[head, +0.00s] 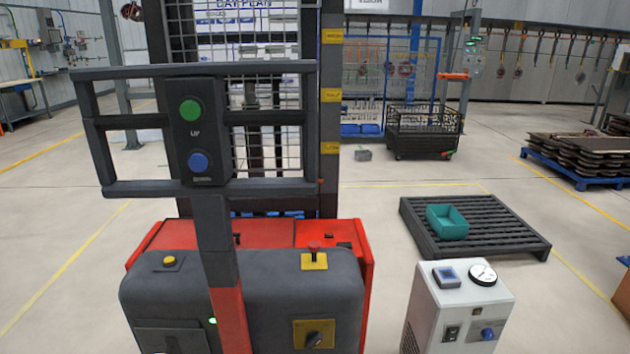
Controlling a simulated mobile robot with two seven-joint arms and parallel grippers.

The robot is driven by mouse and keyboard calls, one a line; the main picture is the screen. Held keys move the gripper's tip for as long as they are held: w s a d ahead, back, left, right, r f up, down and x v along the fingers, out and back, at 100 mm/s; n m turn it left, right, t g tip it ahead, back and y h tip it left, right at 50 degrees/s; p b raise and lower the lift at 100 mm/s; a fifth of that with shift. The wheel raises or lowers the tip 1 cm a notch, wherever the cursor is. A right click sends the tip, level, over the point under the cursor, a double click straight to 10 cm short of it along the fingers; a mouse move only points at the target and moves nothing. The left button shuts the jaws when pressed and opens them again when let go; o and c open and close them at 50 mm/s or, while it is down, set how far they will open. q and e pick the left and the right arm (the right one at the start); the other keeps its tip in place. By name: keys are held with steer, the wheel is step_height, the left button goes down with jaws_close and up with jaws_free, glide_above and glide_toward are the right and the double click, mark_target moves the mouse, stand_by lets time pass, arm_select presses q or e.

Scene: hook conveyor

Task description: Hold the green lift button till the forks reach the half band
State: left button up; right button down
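The green lift button (190,111) sits at the top of a black control box on the stacker's handle frame (275,69), in the left half of the head view. A label reading "UP" is under it. A blue button (197,161) is below, with a label too small to read. Nothing touches either button. Yellow bands (331,95) with small lettering mark the mast at several heights; I cannot read which is the half band. The forks are hidden behind the stacker body. Neither of my grippers is in view.
The red and grey stacker body (250,290) fills the lower left, with a red-topped knob on a yellow plate (314,258). A white box with a gauge (457,305) stands at right. Behind it, a dark pallet (490,240) carries a teal bin (447,222).

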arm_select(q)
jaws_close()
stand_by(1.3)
